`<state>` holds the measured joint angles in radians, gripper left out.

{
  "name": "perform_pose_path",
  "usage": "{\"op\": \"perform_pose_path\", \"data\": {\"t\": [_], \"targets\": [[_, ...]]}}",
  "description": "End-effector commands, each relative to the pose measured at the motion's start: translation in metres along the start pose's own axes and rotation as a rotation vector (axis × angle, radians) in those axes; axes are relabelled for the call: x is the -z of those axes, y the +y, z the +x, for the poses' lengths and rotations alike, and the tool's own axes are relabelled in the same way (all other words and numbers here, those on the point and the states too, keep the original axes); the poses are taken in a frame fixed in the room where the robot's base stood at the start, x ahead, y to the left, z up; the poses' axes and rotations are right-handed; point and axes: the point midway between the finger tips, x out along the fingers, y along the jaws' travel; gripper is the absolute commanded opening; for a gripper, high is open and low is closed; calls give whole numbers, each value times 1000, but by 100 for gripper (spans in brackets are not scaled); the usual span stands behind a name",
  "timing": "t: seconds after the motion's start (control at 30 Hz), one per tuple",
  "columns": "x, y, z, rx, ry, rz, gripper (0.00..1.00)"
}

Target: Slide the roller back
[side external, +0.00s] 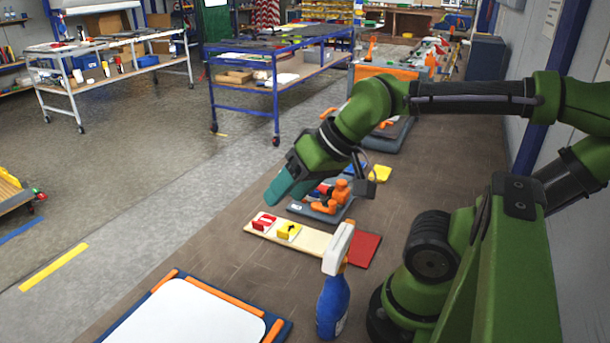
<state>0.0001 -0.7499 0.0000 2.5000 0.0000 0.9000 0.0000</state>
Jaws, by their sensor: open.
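My gripper (276,198), with teal fingers, hangs above the far side of the work surface and points down to the left. It is open, and I see nothing held in it. Below it, a cream board (321,241) with a red right end carries a red sign block (264,222) and a yellow sign block (289,231) with a black arrow. Just behind the board, a grey tray (340,216) holds orange parts (336,195) and smaller red and blue pieces. I cannot make out for sure which thing is the roller. The gripper partly hides the tray.
A blue spray bottle (334,301) with a white head stands close in front of the board. A white panel (190,318) with orange strips on a blue base lies at the lower left. A yellow piece (382,174) lies behind the tray.

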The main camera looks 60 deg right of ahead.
Motion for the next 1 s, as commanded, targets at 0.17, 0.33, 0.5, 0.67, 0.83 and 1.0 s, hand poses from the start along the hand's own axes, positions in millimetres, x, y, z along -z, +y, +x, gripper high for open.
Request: {"op": "perform_pose_path", "data": {"t": [0.17,0.33,0.5,0.67,0.83,1.0], "targets": [[9,17,11,-44,-32,71,59],[61,70,21,-159,-84,341,59],[112,160,18,-341,-119,813,59],[136,250,0,-556,-94,1297,59],[148,302,-28,-741,0,1721,59],[152,296,-40,-771,43,1901,59]]}}
